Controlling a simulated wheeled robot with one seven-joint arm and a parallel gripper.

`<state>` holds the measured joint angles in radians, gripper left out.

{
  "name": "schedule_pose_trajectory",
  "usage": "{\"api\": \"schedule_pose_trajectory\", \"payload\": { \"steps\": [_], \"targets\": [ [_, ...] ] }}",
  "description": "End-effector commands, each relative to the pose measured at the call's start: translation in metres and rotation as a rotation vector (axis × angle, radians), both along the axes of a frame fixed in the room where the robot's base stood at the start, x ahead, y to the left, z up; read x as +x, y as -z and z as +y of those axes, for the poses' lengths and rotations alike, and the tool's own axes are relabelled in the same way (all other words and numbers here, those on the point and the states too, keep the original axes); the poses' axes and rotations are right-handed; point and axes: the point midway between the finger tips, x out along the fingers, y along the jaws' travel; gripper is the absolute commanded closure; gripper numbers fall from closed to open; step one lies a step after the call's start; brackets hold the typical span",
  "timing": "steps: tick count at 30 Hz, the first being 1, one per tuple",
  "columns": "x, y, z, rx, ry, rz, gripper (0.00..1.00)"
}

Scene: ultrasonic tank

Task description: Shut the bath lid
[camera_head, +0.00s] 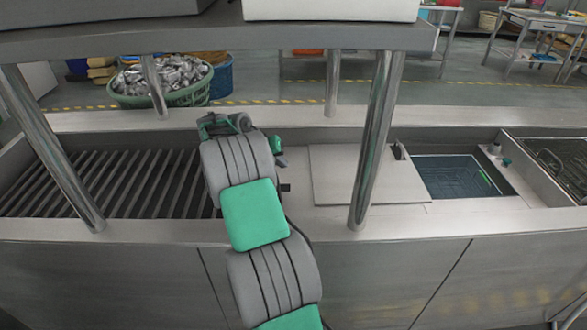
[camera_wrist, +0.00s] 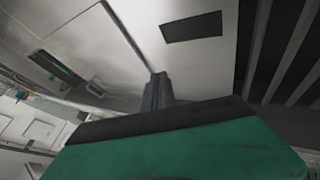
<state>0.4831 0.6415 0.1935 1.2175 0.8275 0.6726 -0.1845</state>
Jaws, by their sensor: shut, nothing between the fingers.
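The bath lid (camera_head: 340,180) is a flat pale metal panel with a small upright dark handle (camera_head: 398,150) near its right end. It lies left of the bath opening (camera_head: 455,176), which is uncovered and shows a dark blue-green basket inside. The lid also fills the upper left of the wrist view (camera_wrist: 100,55), with the dark opening (camera_wrist: 58,68) beyond it. My gripper (camera_head: 282,160) is mostly hidden behind my wrist, just left of the lid's left edge. In the wrist view its dark fingers (camera_wrist: 157,82) are together and empty, near that edge. I cannot tell whether they touch it.
A slatted rack (camera_head: 110,180) lies left of my arm. A metal post (camera_head: 375,140) stands in front of the lid and supports an overhead shelf (camera_head: 200,38). A green basket of metal parts (camera_head: 165,85) stands behind.

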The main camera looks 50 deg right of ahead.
Motion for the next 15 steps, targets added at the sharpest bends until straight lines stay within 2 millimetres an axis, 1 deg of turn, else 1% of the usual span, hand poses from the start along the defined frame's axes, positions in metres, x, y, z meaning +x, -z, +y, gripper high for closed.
{"api": "schedule_pose_trajectory", "payload": {
  "steps": [13,14,15],
  "targets": [
    [-0.010,0.075,-0.054,0.004,-0.001,0.001,1.00],
    [-0.016,0.070,-0.059,0.000,0.000,-0.001,1.00],
    [-0.022,0.070,-0.064,0.001,0.001,-0.001,1.00]
  ]
}}
